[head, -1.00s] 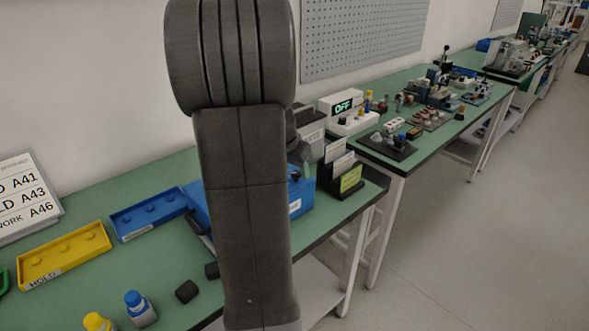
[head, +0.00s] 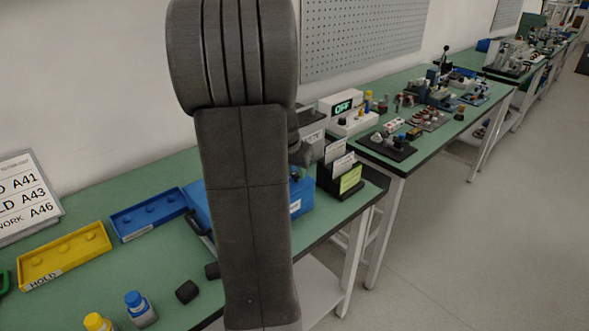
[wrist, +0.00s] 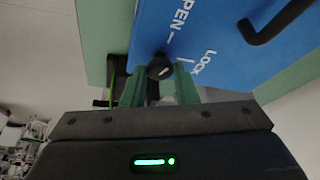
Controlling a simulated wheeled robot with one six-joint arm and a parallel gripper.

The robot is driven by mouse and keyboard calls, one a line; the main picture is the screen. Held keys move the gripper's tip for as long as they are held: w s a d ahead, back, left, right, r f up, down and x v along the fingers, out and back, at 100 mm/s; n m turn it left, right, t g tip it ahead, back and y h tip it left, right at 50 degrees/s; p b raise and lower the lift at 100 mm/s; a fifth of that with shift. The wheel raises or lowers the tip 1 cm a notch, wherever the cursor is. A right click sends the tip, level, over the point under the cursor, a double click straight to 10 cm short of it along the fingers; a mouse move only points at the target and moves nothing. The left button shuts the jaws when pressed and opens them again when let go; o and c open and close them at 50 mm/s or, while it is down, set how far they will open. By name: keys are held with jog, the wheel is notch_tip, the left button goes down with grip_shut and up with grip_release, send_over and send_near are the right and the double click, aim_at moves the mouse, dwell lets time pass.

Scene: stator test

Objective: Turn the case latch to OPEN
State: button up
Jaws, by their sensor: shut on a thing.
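The blue case (wrist: 215,30) fills the upper right of the wrist view, with the white words "OPEN" and "Lock" printed on it. The dark latch knob (wrist: 159,68) sits at the case's edge near these words. My gripper (wrist: 160,88) is shut on the latch knob, its green fingers on either side of it. A small pale mark shows on the knob; I cannot tell which word it lines up with. In the head view the blue case (head: 301,196) is mostly behind my arm, and its latch and my fingertips are hidden.
A black handle (wrist: 274,22) stands out from the case. A card holder (head: 340,176) stands right of the case. Blue (head: 148,222) and yellow (head: 64,262) trays, bottles and dark blocks lie to the left on the green bench. A second bench stands beyond.

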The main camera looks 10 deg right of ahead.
jog(key=shift+d+r+n+t+y+p, duration=0.15)
jog(key=shift+n+y+p, duration=0.3)
jog(key=shift+n, duration=0.65)
jog(key=shift+f+n+t+y+p, duration=0.1)
jog(key=shift+n+t+y+p, duration=0.3)
jog(key=shift+n, duration=0.7)
jog(key=o, duration=1)
jog(key=shift+r, duration=0.1)
jog(key=v, duration=1.3)
jog(key=shift+r, duration=0.3)
jog(key=shift+f, duration=0.1)
jog(key=x, duration=1.3)
jog(key=shift+f, duration=0.35)
